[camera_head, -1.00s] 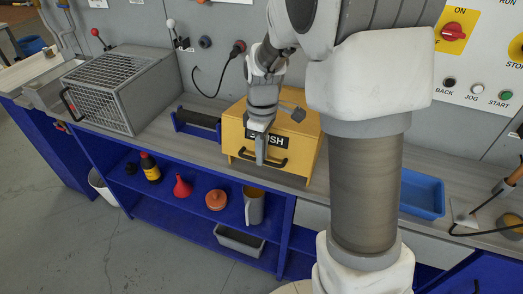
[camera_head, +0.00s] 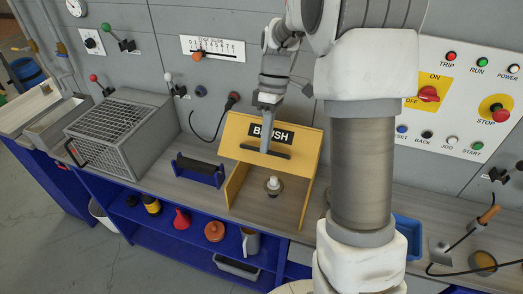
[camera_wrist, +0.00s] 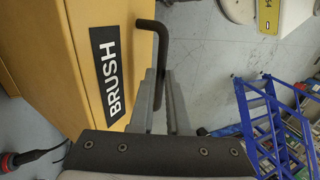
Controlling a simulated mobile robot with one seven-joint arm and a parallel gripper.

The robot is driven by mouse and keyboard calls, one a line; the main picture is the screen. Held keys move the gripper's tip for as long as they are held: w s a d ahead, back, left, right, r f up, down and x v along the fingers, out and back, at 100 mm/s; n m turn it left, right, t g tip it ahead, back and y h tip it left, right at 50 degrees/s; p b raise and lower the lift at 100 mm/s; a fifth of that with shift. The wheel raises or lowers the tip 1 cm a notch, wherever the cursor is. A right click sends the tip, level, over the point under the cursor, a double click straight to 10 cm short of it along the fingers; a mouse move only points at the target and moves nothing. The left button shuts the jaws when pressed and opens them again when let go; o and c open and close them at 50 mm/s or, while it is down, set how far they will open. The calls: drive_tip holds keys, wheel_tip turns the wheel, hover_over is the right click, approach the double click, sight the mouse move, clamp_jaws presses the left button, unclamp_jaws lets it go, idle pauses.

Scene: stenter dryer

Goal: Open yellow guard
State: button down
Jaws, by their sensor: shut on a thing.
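The yellow guard (camera_head: 240,130) carries a black BRUSH label (camera_head: 282,134) and a dark bar handle (camera_head: 278,154). Its front panel is swung up and tilted, and the inside below is exposed. A white-topped round fitting (camera_head: 273,184) stands inside on the bench. My gripper (camera_head: 266,143) is at the handle, in front of the label, and shut on it. In the wrist view the guard (camera_wrist: 65,50) fills the upper left, and the handle (camera_wrist: 162,45) runs down to between my gripper's fingers (camera_wrist: 165,100).
A grey mesh cage (camera_head: 105,125) and a blue bracket with a dark roller (camera_head: 200,168) stand left of the guard. A black cable (camera_head: 213,125) hangs from the wall behind. A blue tray (camera_head: 407,232) lies to the right. My arm blocks part of the bench.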

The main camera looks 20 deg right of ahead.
drive_tip(key=w+d+r, duration=0.1)
drive_tip(key=w+r, duration=0.1)
drive_tip(key=w+d+r+p, duration=0.1)
drive_tip(key=w+d+r, duration=0.1)
drive_tip(key=w+d+r+p, duration=0.1)
drive_tip(key=w+d+r, duration=0.1)
drive_tip(key=shift+r, duration=0.1)
drive_tip(key=shift+w+d+r, duration=0.4)
drive_tip(key=shift+w, duration=0.1)
drive_tip(key=c, duration=1.1)
unclamp_jaws()
drive_tip(key=shift+o, duration=1.1)
drive_tip(key=shift+w+d+f, duration=0.1)
drive_tip(key=shift+w+f, duration=0.05)
drive_tip(key=shift+w, duration=0.1)
drive_tip(key=shift+s, duration=0.1)
drive_tip(key=shift+w+d+r, duration=0.1)
drive_tip(key=shift+w+r, duration=0.2)
drive_tip(key=shift+r, duration=0.15)
drive_tip(key=a+v, duration=0.1)
drive_tip(key=v, duration=0.5)
drive_tip(key=shift+d+r, duration=0.3)
drive_tip(key=shift+r, duration=0.25)
